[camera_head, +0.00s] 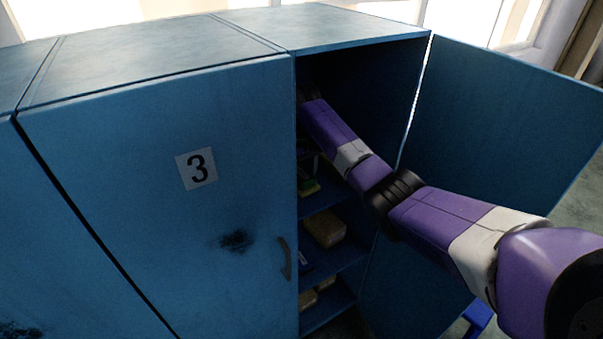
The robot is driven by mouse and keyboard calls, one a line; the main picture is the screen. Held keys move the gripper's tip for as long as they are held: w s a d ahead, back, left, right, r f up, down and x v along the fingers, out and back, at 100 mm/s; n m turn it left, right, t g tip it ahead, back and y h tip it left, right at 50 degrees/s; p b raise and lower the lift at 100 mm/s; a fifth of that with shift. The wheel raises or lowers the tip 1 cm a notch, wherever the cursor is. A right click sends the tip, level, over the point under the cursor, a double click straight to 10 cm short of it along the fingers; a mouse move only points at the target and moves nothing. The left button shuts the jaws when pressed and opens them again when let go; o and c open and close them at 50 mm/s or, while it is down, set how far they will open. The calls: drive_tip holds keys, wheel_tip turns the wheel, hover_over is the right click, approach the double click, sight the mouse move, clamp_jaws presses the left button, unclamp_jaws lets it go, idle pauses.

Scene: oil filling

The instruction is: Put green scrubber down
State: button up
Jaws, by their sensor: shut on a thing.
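A small green and yellow thing (309,187), possibly the green scrubber, shows in the dark opening of the blue cabinet (360,45), just right of the closed door's edge. It is too small and shaded to tell whether it rests on a shelf or is held. My purple and white arm reaches through the opening into the upper part of the cabinet. My gripper is hidden inside, behind the closed door marked 3 (120,190).
The cabinet's right door (500,130) stands wide open, close to my arm. Lower shelves hold a tan block (324,229) and more tan items (309,299). The closed door's edge and handle (285,258) border the opening on the left.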

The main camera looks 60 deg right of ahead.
sight(299, 173)
drive_tip(key=shift+f, duration=0.25)
drive_tip(key=shift+f, duration=0.1)
drive_tip(key=shift+f, duration=0.1)
drive_tip(key=o, duration=1.4)
drive_tip(key=shift+o, duration=0.2)
drive_tip(key=shift+f+b, duration=0.15)
drive_tip(key=shift+b, duration=0.6)
drive_tip(key=r, duration=0.8)
drive_tip(key=shift+w+a+r, duration=0.1)
drive_tip(key=shift+w+r, duration=0.05)
drive_tip(key=shift+w, duration=0.2)
